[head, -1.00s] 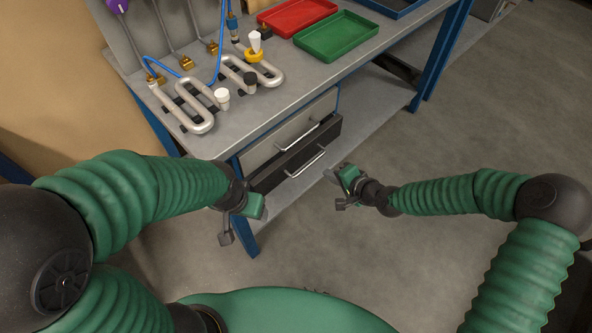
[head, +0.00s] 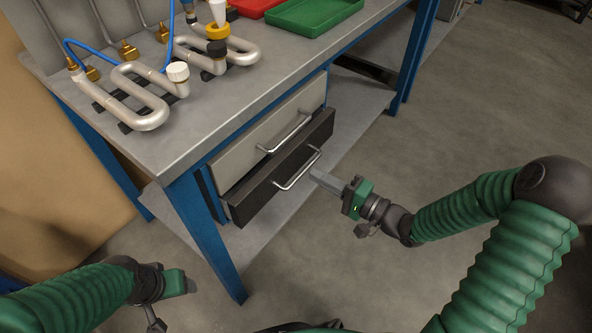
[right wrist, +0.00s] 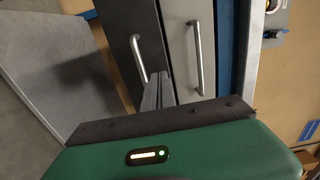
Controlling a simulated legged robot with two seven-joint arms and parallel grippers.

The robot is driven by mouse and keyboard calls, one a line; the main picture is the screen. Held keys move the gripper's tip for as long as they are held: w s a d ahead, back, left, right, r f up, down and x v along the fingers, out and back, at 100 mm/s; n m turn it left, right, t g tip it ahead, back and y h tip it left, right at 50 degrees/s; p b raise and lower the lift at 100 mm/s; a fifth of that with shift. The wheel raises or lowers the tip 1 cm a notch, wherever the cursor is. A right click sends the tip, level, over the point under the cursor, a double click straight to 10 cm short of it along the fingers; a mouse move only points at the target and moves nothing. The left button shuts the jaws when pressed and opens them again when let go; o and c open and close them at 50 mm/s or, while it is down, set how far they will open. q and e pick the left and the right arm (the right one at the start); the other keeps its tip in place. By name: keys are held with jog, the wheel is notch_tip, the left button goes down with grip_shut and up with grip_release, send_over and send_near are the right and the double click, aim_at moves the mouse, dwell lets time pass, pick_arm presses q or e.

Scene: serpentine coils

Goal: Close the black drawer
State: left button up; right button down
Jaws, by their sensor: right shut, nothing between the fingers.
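The black drawer (head: 285,168) is the lower drawer under the workbench. Its front stands out past the grey drawer above it, so it is partly open. A silver bar handle (head: 297,170) crosses its front. My right gripper (head: 314,175) is shut and empty, its fingertips close to the right end of that handle; I cannot tell if they touch. In the right wrist view the shut fingers (right wrist: 158,90) point at the black drawer (right wrist: 128,50) beside its handle. My left gripper (head: 190,285) is low at the left, away from the drawer; its fingers are not clear.
The grey drawer (head: 270,130) above has its own bar handle (head: 285,133). A blue bench leg (head: 205,235) stands left of the drawers. Metal coils (head: 140,95) and a green tray (head: 315,12) are on the bench top. The floor in front is clear.

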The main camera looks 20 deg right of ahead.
aim_at(289, 159)
jog(key=b+x, duration=0.1)
jog(key=x, duration=0.2)
jog(key=b+x, duration=0.1)
jog(key=x, duration=0.1)
jog(key=shift+a+f+b, duration=0.1)
jog(key=shift+f+b, duration=0.2)
jog(key=shift+w+a+r+b, duration=0.1)
jog(key=shift+w+b, duration=0.2)
jog(key=shift+w, duration=0.35)
pick_arm(q)
jog(key=shift+s+x, duration=0.2)
jog(key=shift+x, duration=0.75)
jog(key=shift+s+x, duration=0.25)
jog(key=shift+x, duration=0.7)
pick_arm(e)
jog(key=shift+a+r, duration=0.2)
jog(key=shift+a, duration=0.15)
jog(key=shift+w+a+r+p, duration=0.15)
jog(key=shift+w+r+p, duration=0.1)
jog(key=shift+p, duration=0.15)
jog(key=p+x, duration=0.2)
jog(key=x, duration=0.2)
jog(key=shift+f+p, duration=0.1)
jog(key=shift+p, duration=0.25)
pick_arm(q)
jog(key=v, duration=0.3)
jog(key=shift+w+d+r, duration=0.15)
jog(key=shift+w+d, duration=0.05)
jog(key=shift+d, duration=0.05)
jog(key=shift+s+r, duration=0.1)
